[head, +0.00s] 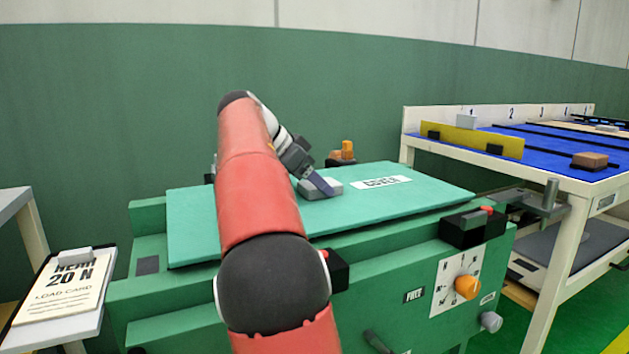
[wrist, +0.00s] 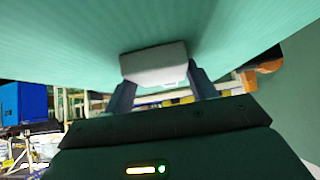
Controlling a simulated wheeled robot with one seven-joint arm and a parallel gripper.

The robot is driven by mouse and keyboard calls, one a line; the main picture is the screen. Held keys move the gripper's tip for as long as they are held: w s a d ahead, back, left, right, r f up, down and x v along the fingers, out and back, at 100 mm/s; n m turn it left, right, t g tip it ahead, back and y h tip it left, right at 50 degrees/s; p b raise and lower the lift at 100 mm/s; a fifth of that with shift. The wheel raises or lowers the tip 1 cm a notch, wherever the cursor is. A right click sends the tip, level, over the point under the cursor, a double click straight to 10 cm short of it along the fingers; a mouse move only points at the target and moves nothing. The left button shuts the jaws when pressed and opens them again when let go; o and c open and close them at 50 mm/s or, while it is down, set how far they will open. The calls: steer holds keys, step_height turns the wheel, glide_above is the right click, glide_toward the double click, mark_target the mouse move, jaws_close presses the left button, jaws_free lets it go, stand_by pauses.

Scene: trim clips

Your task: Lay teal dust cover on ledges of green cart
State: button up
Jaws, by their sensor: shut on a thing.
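The teal dust cover (head: 235,222) is a flat panel with a white "COVER" label and a light grey block handle (head: 326,190) on top. It spans the top of the green cart (head: 385,280) and looks slightly askew to it. The near edge shows a dark gap above the cart; I cannot tell whether any edge touches the ledges, which are mostly hidden. My gripper (head: 318,187) is shut on the handle. In the wrist view, the fingers (wrist: 162,88) lie either side of the handle (wrist: 153,65), with the cover (wrist: 70,45) behind it.
The cart front has an orange dial (head: 467,287) and a black latch block (head: 472,227) at the right. An orange part (head: 347,150) stands behind the cover. A load card (head: 65,288) lies on a stand at left. A blue-topped table (head: 555,150) stands at right, close to the cart.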

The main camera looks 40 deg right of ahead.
steer(key=shift+f+b, duration=0.45)
steer(key=shift+f, duration=0.05)
steer(key=o, duration=1.3)
steer(key=p+v, duration=0.3)
steer(key=v, duration=0.4)
steer(key=shift+a+r, duration=0.3)
